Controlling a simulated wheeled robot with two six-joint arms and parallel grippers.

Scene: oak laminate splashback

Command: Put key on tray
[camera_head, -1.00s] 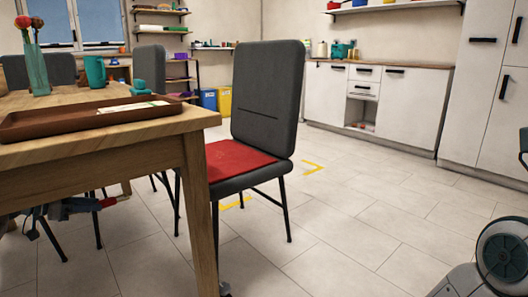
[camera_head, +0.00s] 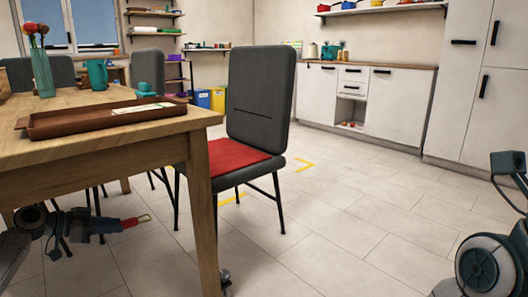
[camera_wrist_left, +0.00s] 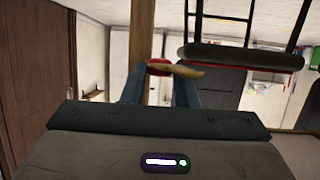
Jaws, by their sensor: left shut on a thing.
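The brown tray (camera_head: 60,130) lies on the wooden table, near its front edge, with a pale card (camera_head: 140,108) in it. My left gripper (camera_head: 128,223) is below the tabletop level, in front of and beside the table leg. It is shut on the key (camera_head: 144,217), whose red part shows at the fingertips. In the left wrist view the fingers (camera_wrist_left: 160,88) close on the key, with its red part between them and a brass-coloured part (camera_wrist_left: 190,71) sticking out to the right. My right gripper is not in view.
The wooden table (camera_head: 170,142) and its front leg (camera_head: 203,215) stand close to my left arm. A dark chair with a red seat (camera_head: 225,155) is right of the leg. A teal mug (camera_head: 97,74) and vase (camera_head: 43,75) stand on the table. The floor to the right is open.

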